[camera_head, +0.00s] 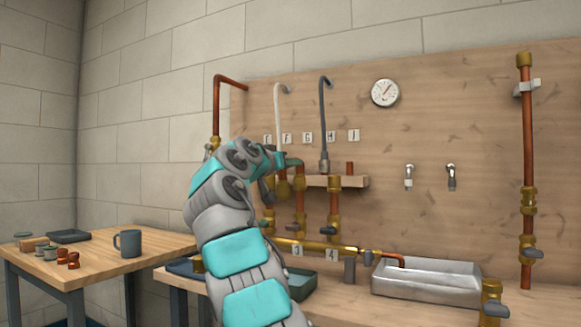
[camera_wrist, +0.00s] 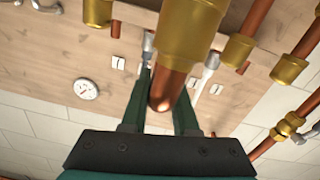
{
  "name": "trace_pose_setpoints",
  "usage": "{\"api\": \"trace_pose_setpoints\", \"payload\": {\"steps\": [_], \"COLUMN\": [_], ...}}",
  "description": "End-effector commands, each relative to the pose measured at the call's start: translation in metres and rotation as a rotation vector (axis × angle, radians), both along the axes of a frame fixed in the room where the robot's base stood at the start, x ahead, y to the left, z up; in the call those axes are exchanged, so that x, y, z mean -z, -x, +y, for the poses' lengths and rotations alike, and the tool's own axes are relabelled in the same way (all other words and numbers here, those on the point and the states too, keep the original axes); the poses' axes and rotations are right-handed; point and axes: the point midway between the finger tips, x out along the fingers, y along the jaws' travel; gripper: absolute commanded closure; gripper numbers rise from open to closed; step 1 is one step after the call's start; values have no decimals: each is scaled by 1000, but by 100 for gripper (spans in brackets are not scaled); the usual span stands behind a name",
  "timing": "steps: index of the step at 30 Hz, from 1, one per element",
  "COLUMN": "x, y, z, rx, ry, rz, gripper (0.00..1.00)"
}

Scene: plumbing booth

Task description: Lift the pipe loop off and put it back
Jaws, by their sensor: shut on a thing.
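My gripper (camera_head: 285,163) is at the upright pipes in front of the wooden board, left of the small shelf. In the wrist view its two dark green fingers (camera_wrist: 163,82) are closed on either side of a copper bend, part of the pipe loop (camera_wrist: 162,96). A brass fitting (camera_wrist: 192,34) is right against the bend in that view. My arm and gripper hide most of the loop in the head view. I cannot tell whether its ends sit in the brass fittings below.
More copper pipes and brass fittings (camera_head: 334,185) stand close to the right. A brass manifold (camera_head: 310,246) runs below. A metal basin (camera_head: 428,280) is at the right; a side table (camera_head: 100,268) with a mug (camera_head: 128,243) stands left. A gauge (camera_head: 384,92) hangs on the board.

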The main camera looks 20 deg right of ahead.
Motion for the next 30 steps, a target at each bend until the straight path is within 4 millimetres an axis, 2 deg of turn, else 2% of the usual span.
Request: {"api": "trace_pose_setpoints", "payload": {"steps": [11,13,23,30], "x": [-39,-31,-34,-40], "y": [1,9,49,91], "z": [0,2,13,25], "rx": [0,1,2,2], "ry": [1,1,4,5], "rz": [-2,-4,-5,-6], "gripper": [100,100,100,100]}}
